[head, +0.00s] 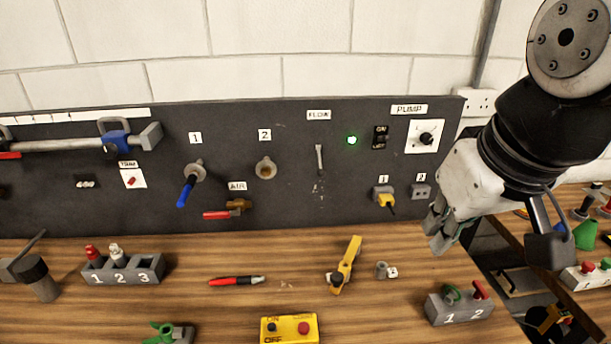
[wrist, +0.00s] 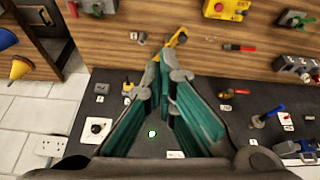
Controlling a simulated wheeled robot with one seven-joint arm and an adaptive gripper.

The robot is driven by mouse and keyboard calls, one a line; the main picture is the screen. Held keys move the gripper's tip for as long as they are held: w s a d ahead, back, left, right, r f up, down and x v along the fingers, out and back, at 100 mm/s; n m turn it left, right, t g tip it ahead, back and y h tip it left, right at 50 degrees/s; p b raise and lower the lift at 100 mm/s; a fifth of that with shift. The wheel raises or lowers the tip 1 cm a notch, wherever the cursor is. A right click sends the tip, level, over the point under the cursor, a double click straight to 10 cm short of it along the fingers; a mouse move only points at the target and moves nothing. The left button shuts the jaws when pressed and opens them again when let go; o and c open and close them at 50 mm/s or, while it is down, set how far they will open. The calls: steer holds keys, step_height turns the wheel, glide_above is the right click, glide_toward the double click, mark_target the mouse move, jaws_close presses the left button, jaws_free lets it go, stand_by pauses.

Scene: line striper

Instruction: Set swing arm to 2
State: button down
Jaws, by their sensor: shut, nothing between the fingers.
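No part is labelled as a swing arm. On the dark panel, a blue-handled lever (head: 187,187) sits on a round pivot under label 1, its handle pointing down and left. It also shows at the right of the wrist view (wrist: 264,118). A bare brass-coloured round fitting (head: 265,169) is under label 2 (head: 265,135), with no handle on it. My gripper (head: 440,235) is at the right, in front of the panel's right end and well away from both fittings. In the wrist view its teal fingers (wrist: 163,72) come together at the tips, empty.
A yellow-handled tool (head: 345,265), a red pen-like tool (head: 237,281) and a yellow button box (head: 290,328) lie on the wooden bench. A grey block marked 1 and 2 (head: 460,308) is at the front right. A yellow plug (head: 384,199) is in panel socket 1.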

steer(key=w+a+f+n+g+h+b, duration=0.1)
steer(key=w+a+f+n+g+b, duration=0.1)
steer(key=w+a+f, duration=0.3)
steer(key=w+a+f+n+g+h+b, duration=0.1)
steer(key=w+a+f+n, duration=0.3)
steer(key=w, duration=0.8)
steer(key=w+a+f+n+g+b, duration=0.3)
steer(key=w+a+f, duration=0.5)
steer(key=w+f, duration=0.1)
steer(key=shift+a+f+g+h+b, duration=0.15)
steer(key=shift+f+g+h+b, duration=0.25)
steer(key=shift+f, duration=0.2)
steer(key=s+d+f+p, duration=0.3)
steer(key=s+d+f, duration=0.1)
steer(key=f, duration=0.6)
steer(key=shift+d, duration=0.85)
steer(key=shift+s+d+n, duration=0.1)
steer(key=shift+s+n, duration=0.05)
steer(key=shift+n, duration=0.15)
